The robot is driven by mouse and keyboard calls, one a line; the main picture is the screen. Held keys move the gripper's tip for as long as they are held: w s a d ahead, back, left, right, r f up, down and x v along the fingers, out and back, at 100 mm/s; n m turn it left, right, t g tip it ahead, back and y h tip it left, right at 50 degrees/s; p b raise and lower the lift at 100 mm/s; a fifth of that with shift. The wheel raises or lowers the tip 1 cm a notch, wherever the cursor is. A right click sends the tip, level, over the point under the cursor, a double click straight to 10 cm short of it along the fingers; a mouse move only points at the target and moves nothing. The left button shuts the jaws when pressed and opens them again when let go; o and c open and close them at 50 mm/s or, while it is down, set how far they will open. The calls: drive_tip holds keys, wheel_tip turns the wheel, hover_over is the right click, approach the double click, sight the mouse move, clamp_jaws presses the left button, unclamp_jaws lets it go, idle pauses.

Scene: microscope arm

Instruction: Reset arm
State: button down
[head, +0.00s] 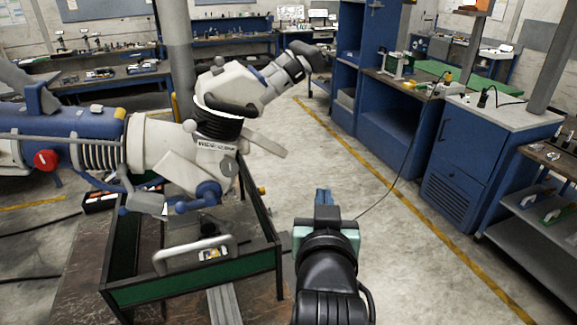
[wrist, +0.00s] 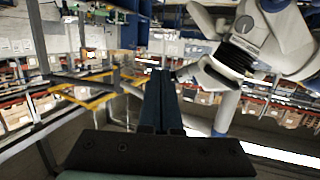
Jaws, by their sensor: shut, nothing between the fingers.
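The microscope arm is a large white jointed arm (head: 160,146) with a dark bellows joint and a blue body at the left of the head view. Its eyepiece end (head: 290,66) points up and to the right. A dark curved handle (head: 232,108) sits at its middle joint. In the wrist view the arm (wrist: 262,40) shows at the upper right, tilted. My gripper (head: 323,197) is in the lower middle of the head view, right of the arm and apart from it. Its blue fingers (wrist: 159,100) are together and hold nothing.
A green-sided frame cart (head: 200,283) stands below the microscope arm, with a light curved handle (head: 195,254). Blue cabinets (head: 470,150) line the right side. A workbench (head: 110,80) stands at the back left. The floor between my gripper and the cabinets is open, with a thin cable on it.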

drive_tip(key=s+a+r+t+b, duration=0.1)
drive_tip(key=s+r+t, duration=0.3)
drive_tip(key=r, duration=0.5)
drive_tip(key=s+a+r+t+y+b, duration=0.1)
drive_tip(key=s+a+r+t+b, duration=0.1)
drive_tip(key=s+r, duration=0.4)
drive_tip(key=s+a+r+n+t+b, duration=0.1)
drive_tip(key=s+r+t, duration=0.4)
drive_tip(key=r, duration=0.8)
drive_tip(key=shift+s+a+r+t+b, duration=0.15)
drive_tip(key=shift+s+a+t+b, duration=0.15)
drive_tip(key=shift+s+a, duration=0.4)
drive_tip(key=shift+w, duration=0.15)
